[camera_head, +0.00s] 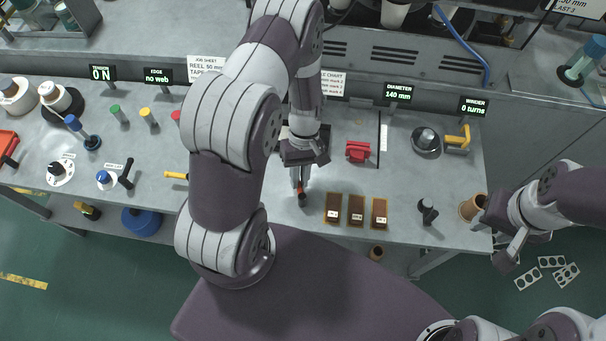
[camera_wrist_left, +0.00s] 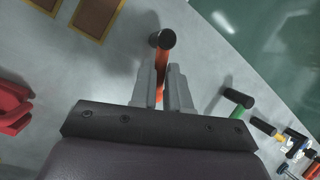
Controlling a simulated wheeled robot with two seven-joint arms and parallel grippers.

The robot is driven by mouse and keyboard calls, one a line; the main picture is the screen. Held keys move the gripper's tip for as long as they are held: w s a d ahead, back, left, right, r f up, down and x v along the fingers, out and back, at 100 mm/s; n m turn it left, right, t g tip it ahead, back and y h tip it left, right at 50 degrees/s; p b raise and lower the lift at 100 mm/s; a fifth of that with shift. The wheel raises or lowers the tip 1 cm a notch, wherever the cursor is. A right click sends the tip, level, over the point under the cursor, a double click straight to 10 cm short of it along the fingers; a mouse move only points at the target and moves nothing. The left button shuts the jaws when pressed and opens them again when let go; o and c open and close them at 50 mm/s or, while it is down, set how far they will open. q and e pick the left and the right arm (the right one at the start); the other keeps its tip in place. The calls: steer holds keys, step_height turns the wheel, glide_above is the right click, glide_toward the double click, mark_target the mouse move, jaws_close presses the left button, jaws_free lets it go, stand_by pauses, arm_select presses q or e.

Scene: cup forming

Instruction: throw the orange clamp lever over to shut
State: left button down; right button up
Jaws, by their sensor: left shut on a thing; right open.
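The orange clamp lever (camera_head: 301,189) stands on the bench in front of my left arm, with a dark knob at its end. My left gripper (camera_head: 300,178) is shut on it. In the left wrist view the orange lever (camera_wrist_left: 160,88) runs between the two grey fingers of my left gripper (camera_wrist_left: 164,90), and its black knob (camera_wrist_left: 162,39) sticks out beyond the fingertips. The lever's base is hidden by the gripper and arm. My right gripper (camera_head: 502,238) is open at the bench's right end, close to a brown tube (camera_head: 472,207); I cannot tell whether they touch.
Three brown framed pads (camera_head: 356,210) lie right of the lever, near the front edge. A red block (camera_head: 358,152) sits behind them. A black-topped post (camera_head: 427,209) and a yellow handle (camera_head: 457,139) stand further right. Loose punched plates (camera_head: 552,262) lie on the floor.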

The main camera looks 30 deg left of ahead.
arm_select(q)
steer(key=shift+w+d+r+m+y, duration=0.15)
steer(key=shift+w+d+m+y, duration=0.2)
steer(key=shift+m, duration=0.55)
steer(key=shift+w+d+m+y, duration=0.2)
steer(key=shift+m+y, duration=0.15)
steer(key=shift+m, duration=0.35)
steer(key=shift+w+d+m+y, duration=0.1)
steer(key=shift+d+m+y, duration=0.15)
steer(key=shift+m, duration=0.45)
steer(key=c, duration=1.1)
jaws_free()
steer(key=shift+s, duration=0.1)
steer(key=v, duration=1.2)
steer(key=shift+w+r, duration=0.25)
